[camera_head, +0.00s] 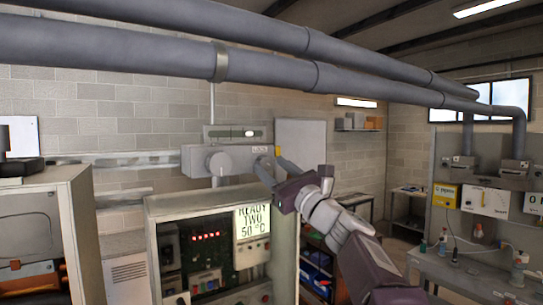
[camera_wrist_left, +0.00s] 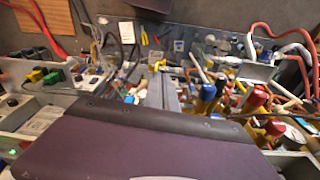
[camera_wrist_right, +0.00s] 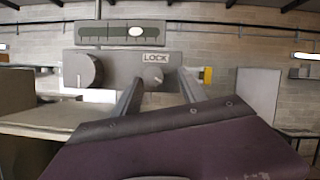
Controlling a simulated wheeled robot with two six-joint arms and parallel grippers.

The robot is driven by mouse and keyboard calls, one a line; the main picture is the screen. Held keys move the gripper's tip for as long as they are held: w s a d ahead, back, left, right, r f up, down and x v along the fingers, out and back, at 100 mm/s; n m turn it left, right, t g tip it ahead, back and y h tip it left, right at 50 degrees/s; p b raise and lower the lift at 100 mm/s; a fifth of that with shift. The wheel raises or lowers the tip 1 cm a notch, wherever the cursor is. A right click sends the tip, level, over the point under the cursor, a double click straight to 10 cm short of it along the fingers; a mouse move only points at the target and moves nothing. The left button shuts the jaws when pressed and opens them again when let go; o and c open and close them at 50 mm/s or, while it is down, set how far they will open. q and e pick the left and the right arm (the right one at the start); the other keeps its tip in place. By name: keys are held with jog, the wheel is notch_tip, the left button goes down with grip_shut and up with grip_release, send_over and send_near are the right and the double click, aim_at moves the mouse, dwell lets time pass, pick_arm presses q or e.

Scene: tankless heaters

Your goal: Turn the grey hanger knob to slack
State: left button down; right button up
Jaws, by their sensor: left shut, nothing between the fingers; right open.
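A grey hanger box (camera_head: 241,158) is mounted above the cabinet. It carries a large grey knob (camera_head: 218,164), seen closer in the right wrist view (camera_wrist_right: 84,70), with a white mark at its lower left. A smaller grey knob (camera_wrist_right: 152,76) sits under the word LOCK at the right of the box. My right gripper (camera_wrist_right: 160,82) is open and empty, its fingers on either side of the LOCK knob in that view; contact cannot be told. It also shows in the head view (camera_head: 268,166). My left gripper (camera_wrist_left: 163,80) is shut and empty, outside the head view.
A green gauge strip (camera_wrist_right: 120,32) with a white oval lies above the box. The cabinet (camera_head: 207,205) below shows a READY TWO 50 °C display (camera_head: 253,221). Large pipes (camera_head: 250,65) run overhead. Cables and coloured fittings (camera_wrist_left: 210,92) crowd the area under my left gripper.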

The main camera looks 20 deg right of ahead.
jog(key=shift+w+a+r, duration=0.1)
jog(key=shift+w+r, duration=0.05)
jog(key=shift+r, duration=0.05)
jog(key=shift+a, duration=0.65)
jog(key=shift+c, duration=0.6)
jog(key=c, duration=0.5)
jog(key=shift+d+f, duration=0.1)
jog(key=shift+d, duration=0.25)
grip_shut()
pick_arm(q)
jog(key=shift+s+a+r, duration=0.1)
jog(key=shift+s+a, duration=0.05)
jog(key=shift+a, duration=0.15)
pick_arm(e)
jog(key=shift+a, duration=0.1)
